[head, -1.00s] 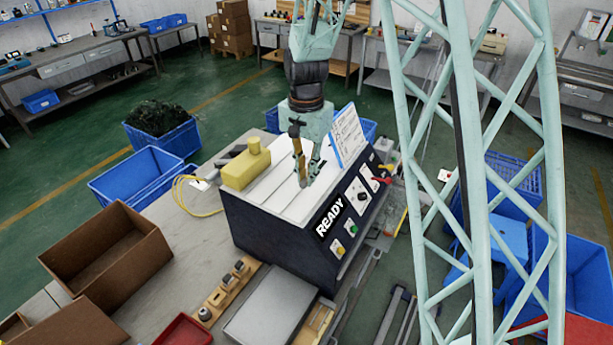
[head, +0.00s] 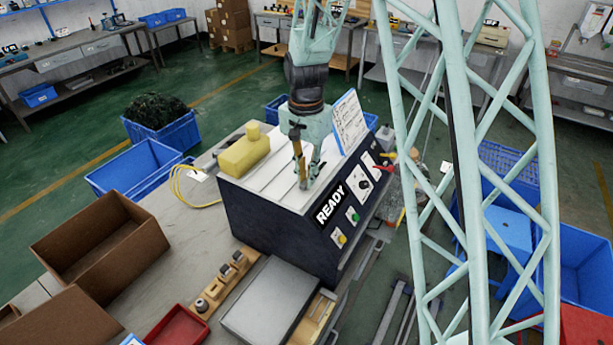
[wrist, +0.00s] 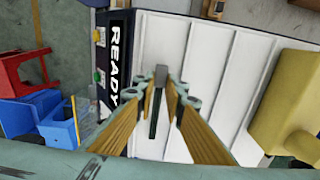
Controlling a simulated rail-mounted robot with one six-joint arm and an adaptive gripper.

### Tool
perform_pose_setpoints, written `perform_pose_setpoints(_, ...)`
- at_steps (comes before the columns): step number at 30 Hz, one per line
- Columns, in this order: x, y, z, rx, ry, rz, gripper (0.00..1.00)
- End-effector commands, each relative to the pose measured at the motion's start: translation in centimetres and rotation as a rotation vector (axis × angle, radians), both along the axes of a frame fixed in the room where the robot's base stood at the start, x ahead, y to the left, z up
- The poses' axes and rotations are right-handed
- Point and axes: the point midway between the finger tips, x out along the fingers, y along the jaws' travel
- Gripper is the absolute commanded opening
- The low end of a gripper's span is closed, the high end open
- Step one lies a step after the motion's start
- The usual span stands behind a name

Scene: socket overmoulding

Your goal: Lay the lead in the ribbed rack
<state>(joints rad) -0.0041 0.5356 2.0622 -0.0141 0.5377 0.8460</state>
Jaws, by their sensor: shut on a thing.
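My gripper (head: 308,183) points down over the white top of the dark machine, near its READY panel. In the wrist view its fingertips (wrist: 163,90) are closed around a small grey piece (wrist: 161,75). A dark narrow strip shows just below it between the fingers. I cannot tell how much of the lead this is; the fingers hide the rest. The white top (wrist: 209,75) has parallel raised ribs and may be the ribbed rack. I cannot tell whether the held piece touches it.
A yellow block (head: 243,155) sits on the far left of the white top. A white sign (head: 348,122) stands at its back right. A yellow cable (head: 187,185) lies on the bench beside the machine. A wooden strip with small parts (head: 226,280) and a red tray (head: 177,328) lie in front.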

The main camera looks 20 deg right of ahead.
Motion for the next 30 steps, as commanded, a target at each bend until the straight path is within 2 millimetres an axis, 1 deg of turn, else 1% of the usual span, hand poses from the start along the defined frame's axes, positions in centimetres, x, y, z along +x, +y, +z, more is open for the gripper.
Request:
perform_pose_setpoints(13, 0.01, 0.01, -0.23, 0.0, 0.0, 0.0, 0.03)
perform_pose_setpoints(14, 0.0, 0.0, -0.23, 0.0, 0.0, 0.0, 0.13)
perform_pose_setpoints(18, 0.01, 0.01, -0.23, 0.0, 0.0, 0.0, 0.26)
perform_pose_setpoints(30, 0.01, 0.01, -0.11, 0.0, 0.0, 0.0, 0.27)
